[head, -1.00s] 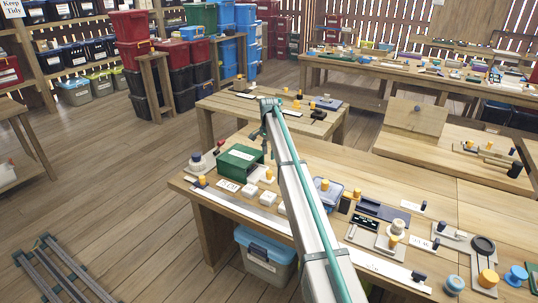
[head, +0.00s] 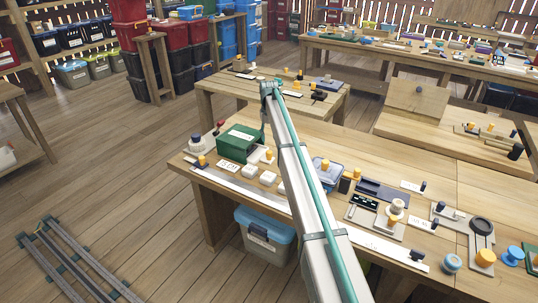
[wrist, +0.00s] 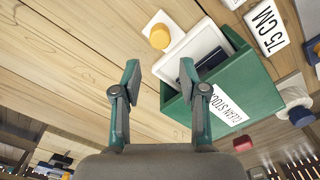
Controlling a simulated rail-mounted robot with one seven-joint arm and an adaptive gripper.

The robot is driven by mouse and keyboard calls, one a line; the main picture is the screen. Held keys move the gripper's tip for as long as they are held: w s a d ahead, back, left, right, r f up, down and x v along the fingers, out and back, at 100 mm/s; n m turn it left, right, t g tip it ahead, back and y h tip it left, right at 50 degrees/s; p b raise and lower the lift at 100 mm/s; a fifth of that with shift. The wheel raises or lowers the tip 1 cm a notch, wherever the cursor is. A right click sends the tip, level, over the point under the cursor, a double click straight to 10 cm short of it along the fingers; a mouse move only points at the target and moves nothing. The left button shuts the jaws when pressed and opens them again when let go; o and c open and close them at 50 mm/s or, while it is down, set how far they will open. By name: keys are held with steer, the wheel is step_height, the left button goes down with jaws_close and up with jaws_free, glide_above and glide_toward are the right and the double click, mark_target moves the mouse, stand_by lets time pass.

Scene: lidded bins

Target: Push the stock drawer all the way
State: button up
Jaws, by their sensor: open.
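The stock drawer unit is a green box (head: 240,138) near the left end of the bench; in the wrist view, the green box (wrist: 258,95) has a white label reading "CLEAN STOCK". A white drawer (wrist: 190,45) stands partly out of its open side, with a dark gap behind its front. The drawer is hard to make out in the head view. My gripper (wrist: 160,78) is open and empty, its fingers pointing toward the drawer side. The right fingertip overlaps the box edge in the picture; contact cannot be told. In the head view my arm mostly hides the gripper.
An orange knob on a white plate (wrist: 160,36) lies beside the drawer. White blocks (head: 268,178) and a long white strip (head: 235,187) lie in front of the box. A blue-lidded bin (head: 264,236) stands under the bench. Bare wood shows left of the gripper in the wrist view.

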mark_target(269, 151)
step_height(269, 151, down, 10)
steer(key=shift+f+p, duration=0.25)
steer(key=shift+p, duration=0.9)
